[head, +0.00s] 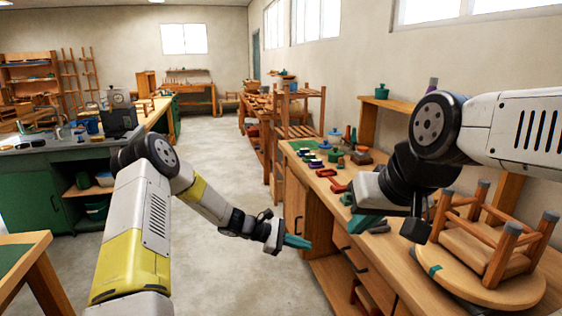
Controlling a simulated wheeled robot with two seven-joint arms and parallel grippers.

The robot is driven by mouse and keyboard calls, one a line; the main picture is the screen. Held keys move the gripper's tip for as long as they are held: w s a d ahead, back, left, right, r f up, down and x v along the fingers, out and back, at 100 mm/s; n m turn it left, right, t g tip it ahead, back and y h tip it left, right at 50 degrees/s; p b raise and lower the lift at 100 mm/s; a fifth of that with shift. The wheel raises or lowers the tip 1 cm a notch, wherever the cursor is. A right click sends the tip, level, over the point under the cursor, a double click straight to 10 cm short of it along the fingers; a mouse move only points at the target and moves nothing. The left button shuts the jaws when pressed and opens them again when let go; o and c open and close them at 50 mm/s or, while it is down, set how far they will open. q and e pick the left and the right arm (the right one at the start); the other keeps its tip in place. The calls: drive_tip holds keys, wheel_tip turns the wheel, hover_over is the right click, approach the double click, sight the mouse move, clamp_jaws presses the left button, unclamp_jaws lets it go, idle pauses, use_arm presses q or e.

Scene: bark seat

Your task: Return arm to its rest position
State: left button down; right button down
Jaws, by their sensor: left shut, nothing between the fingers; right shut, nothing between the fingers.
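My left arm reaches in from the lower left, and its gripper (297,242) has teal fingers that are shut and empty. It is over the open floor, left of the wooden workbench (400,262). My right arm comes in from the right edge and bends down over the bench. Its gripper (365,223) shows teal fingers, shut and empty, low over the bench's front part. I cannot tell whether they touch the bench top. A wooden stool (478,250) lies upside down on the bench, legs up, right of the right gripper and partly under the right arm.
Red clamps (330,181) and several small tools lie on the bench beyond the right gripper. A shelf (385,103) with a teal pot stands against the right wall. A green cabinet with a sink (30,200) is at left. The concrete floor (215,150) between is clear.

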use_arm(q)
drive_tip(key=s+a+r+m+y, duration=0.2)
drive_tip(key=s+a+r+m, duration=0.1)
drive_tip(key=r, duration=0.3)
drive_tip(key=s+a+r+m+y, duration=0.2)
drive_tip(key=s+r+m, duration=0.15)
drive_tip(key=r, duration=0.35)
drive_tip(key=s+a+r+m+t+y, duration=0.2)
drive_tip(key=s+a+r+m+y, duration=0.1)
drive_tip(key=s+a+r, duration=0.5)
drive_tip(key=s+a+r+m+t+y, duration=0.3)
drive_tip(key=s+a+r, duration=0.5)
drive_tip(key=s, duration=0.7)
drive_tip(key=shift+a+r+m+t+y, duration=0.15)
drive_tip(key=shift+a+m+t+y, duration=0.25)
drive_tip(key=shift+m, duration=0.65)
drive_tip(key=shift+s, duration=0.1)
